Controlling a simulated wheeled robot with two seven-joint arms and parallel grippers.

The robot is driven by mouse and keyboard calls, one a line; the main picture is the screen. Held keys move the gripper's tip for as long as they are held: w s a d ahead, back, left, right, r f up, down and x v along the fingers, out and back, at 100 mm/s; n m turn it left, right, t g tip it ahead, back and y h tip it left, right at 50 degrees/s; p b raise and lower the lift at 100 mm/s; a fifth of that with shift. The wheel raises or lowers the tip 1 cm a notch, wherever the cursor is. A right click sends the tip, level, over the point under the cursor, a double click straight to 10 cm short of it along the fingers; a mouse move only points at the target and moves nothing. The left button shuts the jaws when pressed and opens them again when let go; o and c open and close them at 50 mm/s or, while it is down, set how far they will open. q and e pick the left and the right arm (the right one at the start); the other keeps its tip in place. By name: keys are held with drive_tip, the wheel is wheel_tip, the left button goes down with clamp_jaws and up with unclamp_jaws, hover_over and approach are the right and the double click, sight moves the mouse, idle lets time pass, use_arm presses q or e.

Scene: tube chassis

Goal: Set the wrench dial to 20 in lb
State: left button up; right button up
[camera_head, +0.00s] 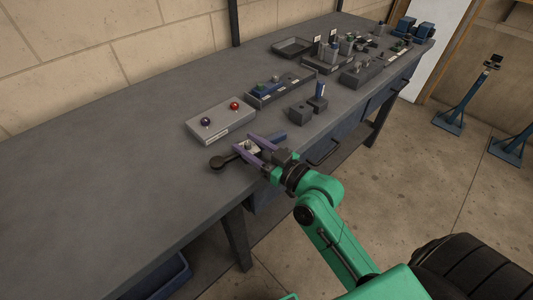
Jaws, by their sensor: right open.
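A wrench lies near the front edge of the workbench; its round dark head (217,162) points left. A short dark shaft runs from the head toward my right gripper (241,141). The gripper comes in from the lower right, low over the bench, with its two purple fingers open. A small light grey piece (250,146) shows between the fingers; I cannot tell whether they touch it. A blue piece (275,140) lies just behind the far finger and may be the wrench's handle. The dial's marks are too small to read. My left gripper is out of view.
A grey box with a red and a dark knob (221,120) stands behind the wrench. Trays (279,86), blocks (300,112) and small parts fill the bench to the far right. The bench's left part (100,160) is clear. Blue stands (457,113) are on the floor.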

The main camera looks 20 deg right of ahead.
drive_tip(key=v, duration=0.2)
drive_tip(key=shift+s+d+f, duration=0.1)
drive_tip(key=shift+s, duration=0.2)
drive_tip(key=p+v, duration=0.4)
drive_tip(key=v, duration=0.7)
drive_tip(key=shift+s+d, duration=0.1)
